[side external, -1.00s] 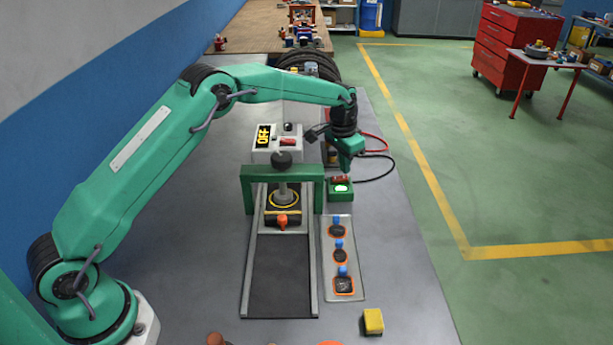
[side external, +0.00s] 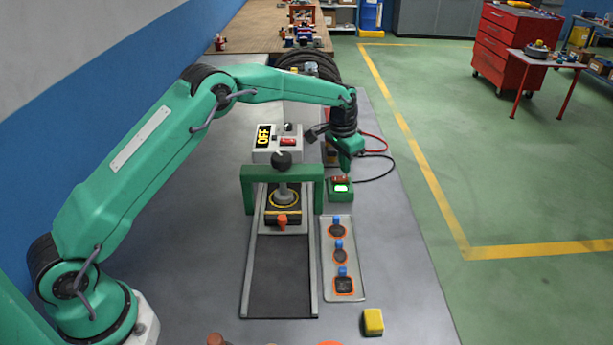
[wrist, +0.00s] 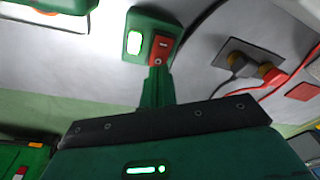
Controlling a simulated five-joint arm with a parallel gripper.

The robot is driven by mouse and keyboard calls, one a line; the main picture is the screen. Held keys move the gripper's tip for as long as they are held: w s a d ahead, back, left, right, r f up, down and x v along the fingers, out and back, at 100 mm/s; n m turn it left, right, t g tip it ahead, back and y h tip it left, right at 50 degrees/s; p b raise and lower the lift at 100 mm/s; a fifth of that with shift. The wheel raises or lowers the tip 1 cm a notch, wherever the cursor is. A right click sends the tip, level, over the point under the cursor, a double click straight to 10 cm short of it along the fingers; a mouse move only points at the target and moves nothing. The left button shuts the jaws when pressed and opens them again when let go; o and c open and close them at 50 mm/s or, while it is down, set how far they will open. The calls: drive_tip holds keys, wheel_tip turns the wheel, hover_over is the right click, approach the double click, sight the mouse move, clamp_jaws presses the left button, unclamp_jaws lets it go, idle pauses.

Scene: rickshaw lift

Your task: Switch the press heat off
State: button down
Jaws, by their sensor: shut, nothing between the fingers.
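A small green switch box (side external: 340,195) stands on the bench right of the press frame (side external: 282,174). It has a red rocker (wrist: 161,50) and a lit pale green lamp (wrist: 134,43). My gripper (side external: 345,174) is shut and empty, pointing down at this box. In the wrist view its tips (wrist: 157,72) are at the edge of the red rocker; whether they touch it I cannot tell. A grey box (side external: 276,153) behind the press has a yellow display reading OFF (side external: 263,135) and a red switch (side external: 289,141).
A tray (side external: 356,280) with several blue-knobbed pieces lies in front of the switch box. A yellow block (side external: 373,322) is nearer the front. Red and black cables (side external: 384,172) run behind my gripper, from sockets (wrist: 249,64). The bench right of the tray is clear.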

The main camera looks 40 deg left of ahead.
sight(344, 177)
drive_tip(key=shift+f, duration=0.95)
idle(1.3)
drive_tip(key=shift+r, duration=3.6)
